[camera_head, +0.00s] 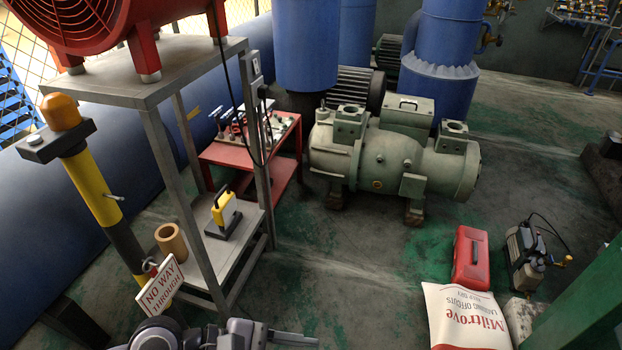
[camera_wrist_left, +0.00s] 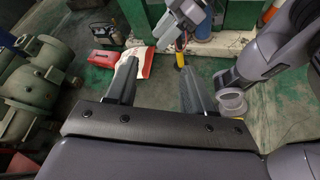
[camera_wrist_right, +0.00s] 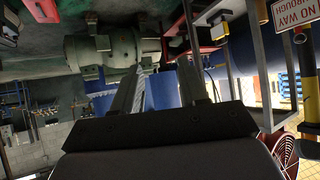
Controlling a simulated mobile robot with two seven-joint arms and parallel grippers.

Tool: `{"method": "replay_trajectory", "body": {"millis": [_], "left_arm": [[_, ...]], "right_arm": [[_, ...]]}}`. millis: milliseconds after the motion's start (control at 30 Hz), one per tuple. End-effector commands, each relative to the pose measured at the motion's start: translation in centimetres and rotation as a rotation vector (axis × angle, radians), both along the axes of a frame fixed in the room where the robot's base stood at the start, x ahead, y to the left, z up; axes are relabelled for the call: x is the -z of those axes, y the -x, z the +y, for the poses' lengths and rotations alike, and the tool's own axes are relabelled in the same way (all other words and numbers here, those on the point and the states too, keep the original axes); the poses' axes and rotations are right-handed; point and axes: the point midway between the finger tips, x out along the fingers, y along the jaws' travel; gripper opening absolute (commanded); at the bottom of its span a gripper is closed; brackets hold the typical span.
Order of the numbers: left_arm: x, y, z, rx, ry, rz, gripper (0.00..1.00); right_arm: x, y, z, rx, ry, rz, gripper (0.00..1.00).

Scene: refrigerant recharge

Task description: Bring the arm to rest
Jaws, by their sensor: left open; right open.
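My left gripper (camera_head: 304,341) shows at the bottom edge of the head view, with a finger pointing right and the rest cut off. In the left wrist view its two fingers (camera_wrist_left: 157,66) stand apart with nothing between them. My right gripper is not clearly seen in the head view. In the right wrist view its fingers (camera_wrist_right: 160,66) are apart and empty, with the green compressor (camera_wrist_right: 112,50) beyond them in a turned picture. Grey arm parts of mine fill the upper right of the left wrist view.
A red case (camera_head: 471,260), white sack (camera_head: 463,318) and pump (camera_head: 524,257) lie right. The middle floor is clear.

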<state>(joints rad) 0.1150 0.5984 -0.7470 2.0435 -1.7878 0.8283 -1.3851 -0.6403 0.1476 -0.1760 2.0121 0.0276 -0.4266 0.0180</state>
Motion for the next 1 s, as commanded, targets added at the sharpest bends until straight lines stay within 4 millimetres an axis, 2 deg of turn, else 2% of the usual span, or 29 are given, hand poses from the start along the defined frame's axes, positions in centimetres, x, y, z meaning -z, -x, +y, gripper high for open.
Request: {"method": "replay_trajectory", "body": {"millis": [67,167,267,367,467,567,667,733,767,900,1000], "left_arm": [[-2.1,-0.3,-1.1,-0.136,0.187,0.22,0.52],[-4.4,-1.7,-1.3,-0.307,0.418,0.515,0.52],[-5.8,-3.7,-0.2,-0.472,0.647,0.821,0.52],[-6.0,-5.8,1.9,-0.629,0.88,1.135,0.52],[-4.9,-7.6,4.8,-0.779,1.117,1.454,0.52],[-2.3,-8.7,8.0,-0.918,1.365,1.771,0.52],[1.3,-8.6,11.3,-1.041,1.63,2.081,0.52],[4.2,-7.7,13.4,-1.116,1.827,2.289,0.52],[5.5,-7.2,14.1,1.065,-1.781,-2.209,0.52],[10.6,-4.0,16.8,0.839,-1.565,-1.836,0.52],[13.0,-2.0,17.7,0.729,-1.464,-1.657,0.52]], "right_arm": [[0.2,0.1,-0.1,0.001,0.002,0.001,0.43],[0.3,0.1,-0.2,0.002,0.005,-0.001,0.43],[0.5,0.2,-0.3,0.003,0.008,-0.002,0.43],[0.7,0.2,-0.4,0.003,0.011,-0.003,0.43],[0.9,0.3,-0.4,0.004,0.014,-0.004,0.43],[1.1,0.4,-0.5,0.005,0.017,-0.004,0.43],[1.2,0.4,-0.6,0.005,0.019,-0.005,0.43],[1.4,0.5,-0.7,0.006,0.021,-0.006,0.43],[1.4,0.5,-0.7,0.006,0.022,-0.007,0.43],[1.6,0.6,-0.8,0.007,0.025,-0.007,0.43],[1.7,0.6,-0.8,0.006,0.027,-0.008,0.43]]}}
